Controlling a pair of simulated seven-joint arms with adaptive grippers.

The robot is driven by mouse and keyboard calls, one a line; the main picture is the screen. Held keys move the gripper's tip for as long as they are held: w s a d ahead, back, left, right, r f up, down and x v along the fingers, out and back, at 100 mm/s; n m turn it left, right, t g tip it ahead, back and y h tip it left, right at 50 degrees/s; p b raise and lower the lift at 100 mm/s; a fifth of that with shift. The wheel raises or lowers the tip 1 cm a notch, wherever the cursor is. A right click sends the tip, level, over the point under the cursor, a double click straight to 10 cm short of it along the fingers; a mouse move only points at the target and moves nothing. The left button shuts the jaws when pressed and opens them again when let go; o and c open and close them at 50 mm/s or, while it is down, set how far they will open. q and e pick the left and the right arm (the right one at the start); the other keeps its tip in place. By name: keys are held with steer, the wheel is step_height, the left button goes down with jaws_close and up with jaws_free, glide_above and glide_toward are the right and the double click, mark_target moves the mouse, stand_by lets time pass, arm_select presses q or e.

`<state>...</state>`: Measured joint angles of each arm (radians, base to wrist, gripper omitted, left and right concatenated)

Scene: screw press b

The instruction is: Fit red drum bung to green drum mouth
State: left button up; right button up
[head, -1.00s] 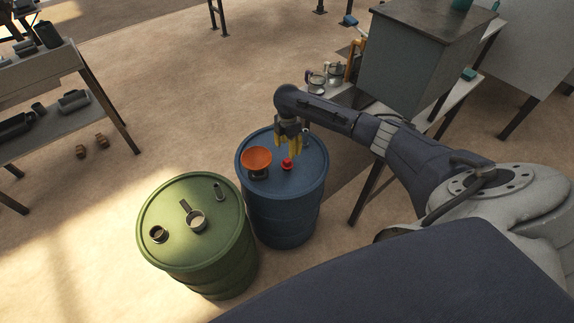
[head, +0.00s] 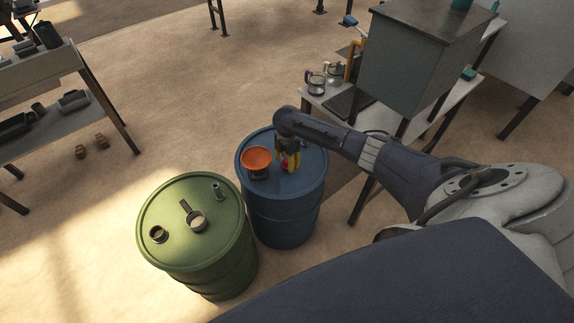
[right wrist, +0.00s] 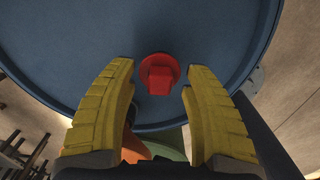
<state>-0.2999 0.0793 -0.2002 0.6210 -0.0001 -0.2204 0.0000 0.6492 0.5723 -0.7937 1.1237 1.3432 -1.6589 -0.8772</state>
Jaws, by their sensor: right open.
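The red drum bung (right wrist: 159,75) sits on the top of the blue drum (right wrist: 60,45). In the head view it is mostly hidden behind my right gripper's fingers. My right gripper (head: 288,168) points down over the blue drum, and in the right wrist view its yellow fingers (right wrist: 160,75) are open on both sides of the bung, with gaps between them and it. The green drum (head: 178,262) stands to the left of the blue drum in the head view. Its lid has an open-looking round mouth (head: 158,234) near the left rim. My left gripper is not in view.
An orange funnel (head: 256,158) stands on the blue drum, just left of my right gripper. A cup-like item with a handle (head: 196,223) and a small fitting (head: 218,191) are on the green drum. A bench with mugs (head: 316,83) is behind right.

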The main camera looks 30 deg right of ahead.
jaws_close()
stand_by(0.4)
stand_by(0.4)
